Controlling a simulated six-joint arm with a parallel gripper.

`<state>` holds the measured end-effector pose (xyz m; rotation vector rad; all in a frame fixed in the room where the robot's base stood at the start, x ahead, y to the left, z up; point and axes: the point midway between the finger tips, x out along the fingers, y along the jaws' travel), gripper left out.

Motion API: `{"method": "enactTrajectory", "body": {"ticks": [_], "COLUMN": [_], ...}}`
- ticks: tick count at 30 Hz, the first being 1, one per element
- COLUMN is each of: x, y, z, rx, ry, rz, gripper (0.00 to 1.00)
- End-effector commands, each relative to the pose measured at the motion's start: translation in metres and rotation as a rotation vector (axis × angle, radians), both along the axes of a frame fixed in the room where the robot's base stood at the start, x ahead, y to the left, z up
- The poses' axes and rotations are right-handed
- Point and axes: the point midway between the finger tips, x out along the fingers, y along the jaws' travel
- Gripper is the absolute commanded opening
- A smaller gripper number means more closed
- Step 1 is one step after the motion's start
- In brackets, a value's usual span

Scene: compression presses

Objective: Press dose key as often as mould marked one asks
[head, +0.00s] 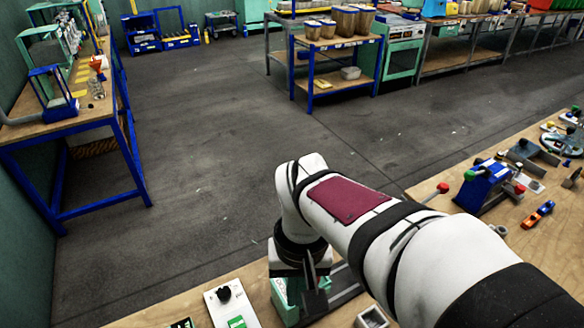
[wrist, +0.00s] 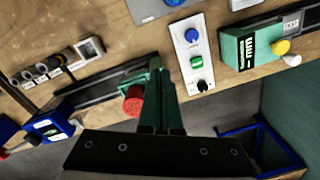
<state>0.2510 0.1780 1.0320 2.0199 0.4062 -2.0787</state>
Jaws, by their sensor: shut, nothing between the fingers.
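My gripper (head: 314,285) is shut and empty, pointing down over the near bench. In the wrist view its fingers (wrist: 162,82) stand in front of a green press part with a red round knob (wrist: 133,100) beside them. A white panel (wrist: 180,50) lies to the right of the fingers, with a blue knob (wrist: 192,35), a green key (wrist: 196,63) and a black knob (wrist: 202,86). I cannot tell surely which is the dose key. Several grey moulds (wrist: 41,70) sit in a row at left; their small markings are unreadable. The panel (head: 217,309) also shows in the head view.
A green box with a striped black label (wrist: 250,48) and a yellow knob (wrist: 280,47) stands right of the panel. A blue press (head: 485,188) and an orange-and-blue tool (head: 538,214) are on the bench at right. Open floor (head: 200,180) lies beyond.

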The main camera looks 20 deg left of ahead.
Motion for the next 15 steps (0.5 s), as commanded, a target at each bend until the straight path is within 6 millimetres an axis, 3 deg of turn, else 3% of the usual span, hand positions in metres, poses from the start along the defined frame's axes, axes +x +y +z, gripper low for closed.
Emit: {"method": "enactTrajectory", "body": {"ticks": [1,3,6,10,15], "x": [0.005,0.007,0.004,0.001,0.001], "y": [0.033,0.072,0.11,0.129,0.13], "z": [-0.01,-0.022,-0.036,-0.043,-0.043], "rx": [-0.011,-0.02,-0.027,-0.029,-0.03], "ry": [-0.004,-0.02,-0.034,-0.043,-0.044], "rz": [0.114,0.249,0.373,0.438,0.441], "gripper": [0.0,0.0,0.0,0.0,0.0]}}
